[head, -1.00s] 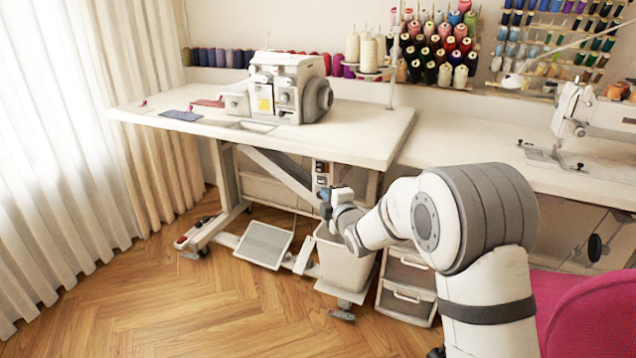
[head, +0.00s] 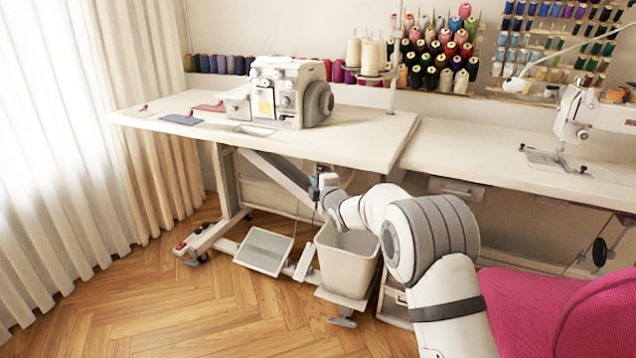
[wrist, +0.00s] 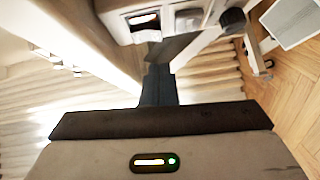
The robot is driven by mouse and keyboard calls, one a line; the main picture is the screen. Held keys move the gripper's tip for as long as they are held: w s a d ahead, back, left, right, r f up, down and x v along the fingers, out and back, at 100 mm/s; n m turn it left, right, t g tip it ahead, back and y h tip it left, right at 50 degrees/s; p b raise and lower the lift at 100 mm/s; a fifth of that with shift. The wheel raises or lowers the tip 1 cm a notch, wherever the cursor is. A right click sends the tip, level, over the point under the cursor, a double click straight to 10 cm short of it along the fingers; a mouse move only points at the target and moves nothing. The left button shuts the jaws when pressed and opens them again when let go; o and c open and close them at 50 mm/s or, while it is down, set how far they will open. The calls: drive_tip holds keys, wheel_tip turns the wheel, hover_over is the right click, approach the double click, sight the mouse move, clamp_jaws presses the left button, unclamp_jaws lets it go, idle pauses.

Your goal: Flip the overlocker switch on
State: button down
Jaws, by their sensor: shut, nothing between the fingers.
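The overlocker (head: 288,92) stands on the left table. Its switch box (head: 326,170) hangs under the table's front edge and is mostly hidden by my gripper (head: 316,188) in the head view. My gripper's fingers (wrist: 158,78) are shut and empty, pointing towards the box just below the rockers. Contact cannot be made out.
A pale bin (head: 346,262) stands below my arm, with a foot pedal (head: 263,250) to its left. The tabletop (head: 365,135) is just above my gripper. A pink chair (head: 550,310) is at the right front. The floor at the front left is clear.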

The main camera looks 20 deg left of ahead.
drive_tip(key=shift+w+d+f, duration=0.1)
drive_tip(key=shift+w, duration=0.6)
drive_tip(key=shift+w+d+f, duration=0.1)
drive_tip(key=shift+w, duration=0.6)
